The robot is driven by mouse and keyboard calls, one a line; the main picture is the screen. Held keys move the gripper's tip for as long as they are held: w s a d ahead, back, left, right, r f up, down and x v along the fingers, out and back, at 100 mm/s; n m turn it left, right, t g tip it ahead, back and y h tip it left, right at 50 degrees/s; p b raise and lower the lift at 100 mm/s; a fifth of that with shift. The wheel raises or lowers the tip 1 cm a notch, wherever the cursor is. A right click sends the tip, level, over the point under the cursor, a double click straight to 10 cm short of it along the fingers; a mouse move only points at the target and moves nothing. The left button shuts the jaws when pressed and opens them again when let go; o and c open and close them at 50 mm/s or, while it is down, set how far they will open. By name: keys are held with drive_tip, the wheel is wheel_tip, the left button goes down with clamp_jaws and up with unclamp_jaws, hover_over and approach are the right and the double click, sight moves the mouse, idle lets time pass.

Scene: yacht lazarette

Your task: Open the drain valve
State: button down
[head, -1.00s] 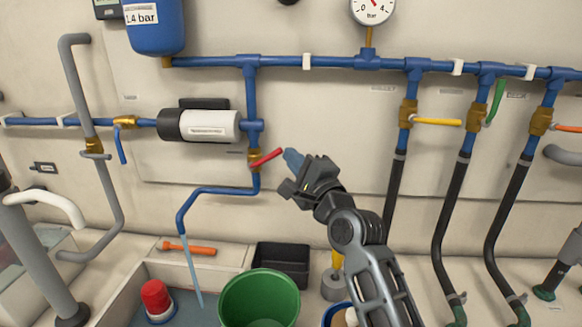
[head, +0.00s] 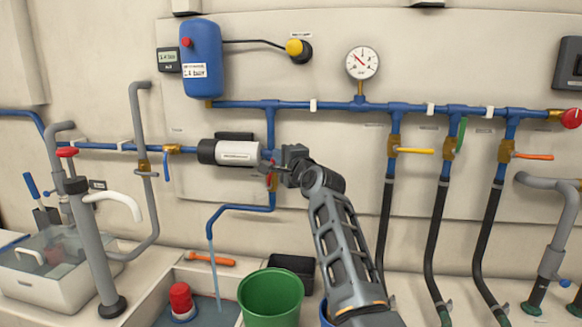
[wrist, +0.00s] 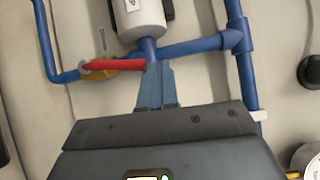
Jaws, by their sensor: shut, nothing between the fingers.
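The drain valve has a brass body (head: 272,182) on the blue branch pipe below the white pump. In the head view my gripper (head: 276,164) largely hides its red lever (head: 270,180). In the wrist view the red lever (wrist: 112,65) runs from the brass body to the fingertips, roughly along the branch pipe. My gripper (wrist: 156,88) is shut and empty, its blue fingertips at the lever's free end; whether they touch it I cannot tell. A stream of water (head: 214,268) falls from the drain pipe's outlet (head: 210,235).
A green bucket (head: 271,297) and black bin (head: 292,265) stand below. The pump (head: 238,153) is just left of my gripper. Yellow (head: 415,151) and orange (head: 533,156) levers are on valves to the right. A blue tank (head: 203,60) hangs above.

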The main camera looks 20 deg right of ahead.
drive_tip(key=shift+w+a+r, duration=0.25)
drive_tip(key=shift+w+a, duration=0.2)
drive_tip(key=shift+a, duration=0.3)
drive_tip(key=shift+r, duration=0.1)
idle(0.3)
